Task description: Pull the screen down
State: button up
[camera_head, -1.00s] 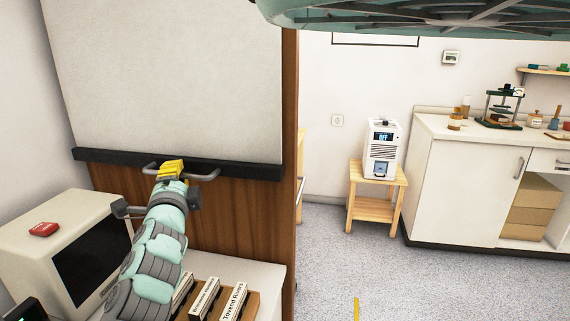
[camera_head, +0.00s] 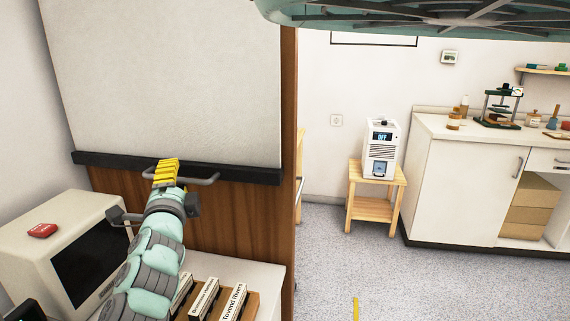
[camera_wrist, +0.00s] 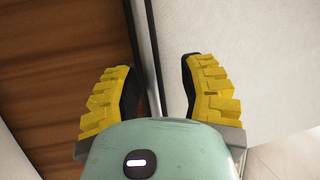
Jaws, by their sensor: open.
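The pale grey screen (camera_head: 180,75) hangs over a brown wooden panel at the left. A black bar (camera_head: 250,173) runs along its bottom edge, with a grey handle (camera_head: 209,180) in front. My gripper (camera_head: 166,170) is at the handle's left part and hides some of it. In the wrist view, my gripper (camera_wrist: 157,65) has its two yellow fingers spread apart, with the screen's dark edge and a thin grey strip (camera_wrist: 152,60) between them. The strip seems to be the handle. I cannot tell whether a finger touches it.
Below the screen stand a beige monitor (camera_head: 45,235) with a red item (camera_head: 43,230) on top and a wooden rack (camera_head: 243,306) of labelled slides. To the right are a white device (camera_head: 381,155) on a wooden stool (camera_head: 370,205) and a white cabinet (camera_head: 450,190). Floor between is clear.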

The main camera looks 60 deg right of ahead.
jog(key=v, duration=1)
dwell(0.4)
